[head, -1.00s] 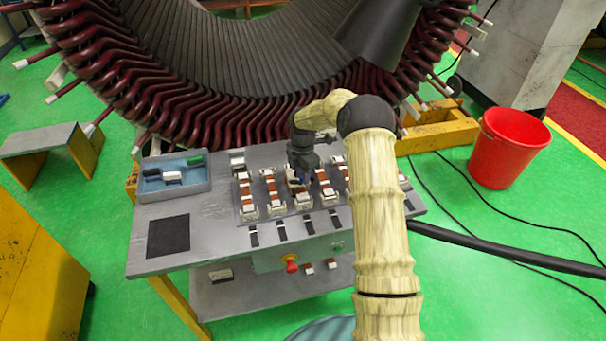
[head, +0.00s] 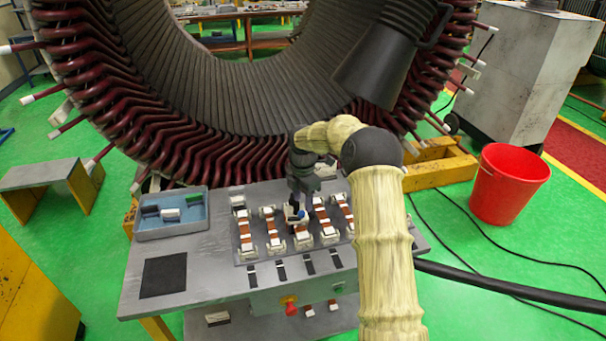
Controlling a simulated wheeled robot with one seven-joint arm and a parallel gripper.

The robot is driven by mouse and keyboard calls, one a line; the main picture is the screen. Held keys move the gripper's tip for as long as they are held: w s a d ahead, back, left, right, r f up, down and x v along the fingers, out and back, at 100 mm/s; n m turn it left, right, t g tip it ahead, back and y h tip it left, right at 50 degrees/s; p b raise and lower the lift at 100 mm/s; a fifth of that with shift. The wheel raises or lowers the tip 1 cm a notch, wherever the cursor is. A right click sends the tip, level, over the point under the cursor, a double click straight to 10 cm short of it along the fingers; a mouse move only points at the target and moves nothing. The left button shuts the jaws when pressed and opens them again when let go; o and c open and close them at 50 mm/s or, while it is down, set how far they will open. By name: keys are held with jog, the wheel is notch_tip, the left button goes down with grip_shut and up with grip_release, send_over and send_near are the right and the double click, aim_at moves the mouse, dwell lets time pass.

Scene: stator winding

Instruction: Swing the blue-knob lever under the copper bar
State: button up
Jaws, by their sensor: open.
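My gripper (head: 297,215) points down over the middle of a row of copper bars in white clamps on the grey bench. It is small and dark in the head view, and its jaws are open. A small bit of blue, seemingly the blue-knob lever (head: 303,214), shows right at the fingertips; whether they touch it I cannot tell. A copper bar (head: 300,231) lies just below the fingertips, partly hidden by them. Another copper bar (head: 273,229) lies to the left and one more (head: 323,217) to the right. My forearm hides the right end of the row.
A blue-grey tray (head: 172,231) with several small blocks stands at the bench's back left. A black pad (head: 164,276) lies front left. A red knob (head: 291,307) is on the bench front. The big stator (head: 210,140) rises close behind. A red bucket (head: 508,185) stands right.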

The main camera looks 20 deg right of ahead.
notch_tip(320, 180, up, 11)
jog(key=b, duration=0.1)
jog(key=shift+r, duration=0.2)
jog(key=s+a+f+m+t, duration=0.1)
jog(key=s+a+f+m, duration=0.1)
jog(key=s+m, duration=0.9)
jog(key=s+a+f+m+t, duration=0.1)
jog(key=s+f+m, duration=0.3)
jog(key=s+m, duration=0.7)
jog(key=s, duration=0.9)
jog(key=shift+s+a+t, duration=0.3)
jog(key=shift+s+a, duration=0.05)
jog(key=shift+s, duration=0.05)
